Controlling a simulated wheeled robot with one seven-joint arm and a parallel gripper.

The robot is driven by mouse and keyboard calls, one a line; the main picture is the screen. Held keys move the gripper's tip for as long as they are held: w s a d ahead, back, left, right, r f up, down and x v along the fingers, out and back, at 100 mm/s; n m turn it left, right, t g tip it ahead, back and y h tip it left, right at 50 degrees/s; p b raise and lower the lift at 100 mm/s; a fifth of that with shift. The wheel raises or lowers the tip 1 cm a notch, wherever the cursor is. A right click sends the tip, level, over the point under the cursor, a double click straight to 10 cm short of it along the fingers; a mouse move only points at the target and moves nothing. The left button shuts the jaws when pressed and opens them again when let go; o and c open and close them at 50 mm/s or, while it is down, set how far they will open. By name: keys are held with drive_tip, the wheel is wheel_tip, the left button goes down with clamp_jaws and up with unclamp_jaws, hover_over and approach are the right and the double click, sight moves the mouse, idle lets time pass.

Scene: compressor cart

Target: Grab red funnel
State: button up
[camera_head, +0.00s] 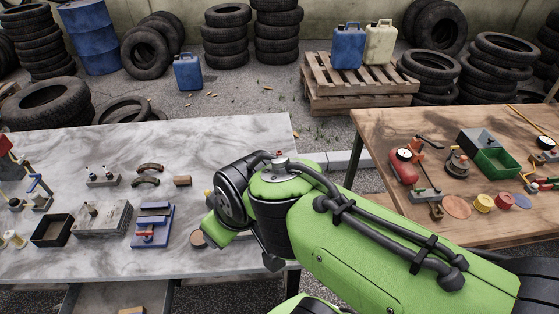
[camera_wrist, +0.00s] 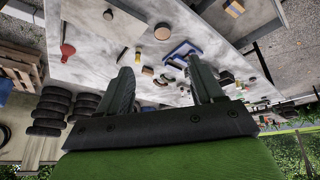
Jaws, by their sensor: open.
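A small red object that looks like the red funnel (camera_wrist: 67,50) lies on the grey marble table (camera_wrist: 95,50), near the table's edge at the left of the wrist view. In the head view only a small red bit (camera_head: 280,153) shows behind my green arm, and I cannot tell its shape. My gripper (camera_wrist: 159,60) is open and empty in the wrist view, its two fingers wide apart. The red object is to the left of the fingers, outside the gap. In the head view my arm hides the gripper.
The marble table holds a blue vise-like tool (camera_head: 153,225), a grey block (camera_head: 103,219), a dark open box (camera_head: 52,230) and curved brown parts (camera_head: 146,175). A wooden table (camera_head: 385,125) with a green bin (camera_head: 497,162) stands at right. The marble table's back part is clear.

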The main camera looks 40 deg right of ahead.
drive_tip(key=w+d+f+n+h, duration=0.4)
drive_tip(key=w+d+f+n, duration=0.3)
drive_tip(key=d, duration=0.4)
drive_tip(key=w+d+f+n+h+p, duration=0.1)
drive_tip(key=w+d+f+n+h, duration=0.3)
drive_tip(key=w+d+f+n, duration=0.3)
drive_tip(key=w+d+f+n+t+h+p, duration=0.1)
drive_tip(key=w+d+f+n+h, duration=0.3)
drive_tip(key=w+d+f+n, duration=0.4)
drive_tip(key=shift+w+d+f, duration=0.1)
drive_tip(key=shift+w+d, duration=0.05)
drive_tip(key=shift+d, duration=1.05)
drive_tip(key=shift+w+d+f, duration=0.15)
drive_tip(key=shift+w+d, duration=0.05)
drive_tip(key=shift+d, duration=1.05)
drive_tip(key=shift+w+d+f, duration=0.1)
drive_tip(key=shift+w+d, duration=0.05)
drive_tip(key=shift+d, duration=1.05)
drive_tip(key=x, duration=0.6)
drive_tip(key=shift+d, duration=0.1)
drive_tip(key=shift+r, duration=0.15)
drive_tip(key=shift+c, duration=0.4)
drive_tip(key=c, duration=1)
